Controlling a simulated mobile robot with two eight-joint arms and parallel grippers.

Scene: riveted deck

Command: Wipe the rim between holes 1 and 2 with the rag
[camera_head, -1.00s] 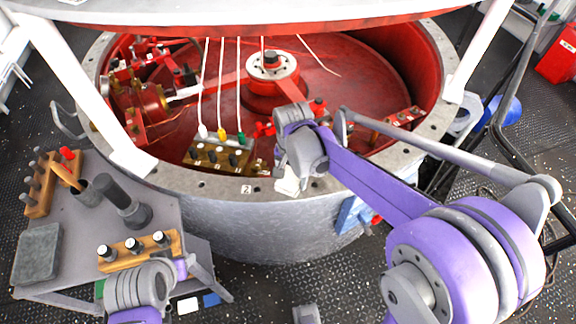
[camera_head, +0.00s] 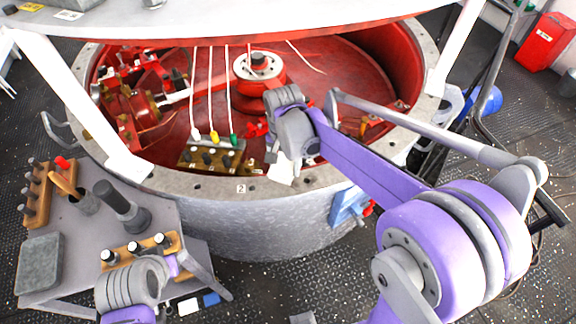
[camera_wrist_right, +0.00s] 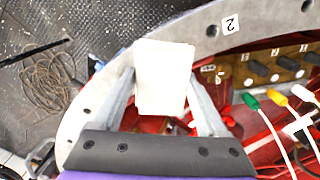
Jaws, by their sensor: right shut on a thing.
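The white rag (camera_head: 282,173) is held in my right gripper (camera_head: 284,162), at the inner edge of the grey rim (camera_head: 215,187). In the right wrist view the rag (camera_wrist_right: 163,80) hangs between the two fingers, over the rim's inner edge. I cannot tell if it touches the rim. The tag for hole 2 (camera_head: 241,188) is on the rim, left of the rag in the head view; it also shows in the right wrist view (camera_wrist_right: 231,24). No tag for hole 1 is visible. My left wrist is low at the left; its jaw opening cannot be made out.
Inside the red tub are a terminal block (camera_head: 208,158) with coloured plugs and a round hub (camera_head: 258,66). A grey side table (camera_head: 85,245) at the left carries wooden racks, a black-handled tool and a grey pad. White struts stand on the rim.

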